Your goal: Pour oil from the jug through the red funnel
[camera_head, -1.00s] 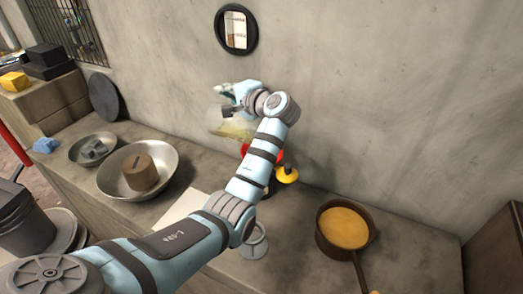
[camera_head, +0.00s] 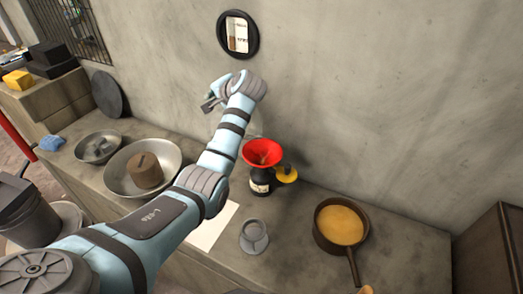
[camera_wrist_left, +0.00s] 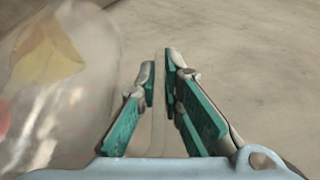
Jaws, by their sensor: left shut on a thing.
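The red funnel (camera_head: 262,152) stands in the mouth of a dark bottle (camera_head: 262,184) with a pale label, on the counter near the wall. My left gripper (camera_head: 210,102) is raised above and to the left of the funnel, partly hidden by its own wrist. In the left wrist view, its teal-padded fingers (camera_wrist_left: 160,82) are shut on the thin clear handle of the jug. The transparent jug (camera_wrist_left: 60,85) fills the left of that view, with yellow and red tints showing through it. In the head view the jug is mostly hidden behind my arm.
A brown pan (camera_head: 318,238) of golden liquid stands to the right. A small grey cup-like stand (camera_head: 254,238) is in front of the bottle. A yellow-topped item (camera_head: 287,174) touches or nearly touches the bottle. Metal bowls (camera_head: 172,156) are at left.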

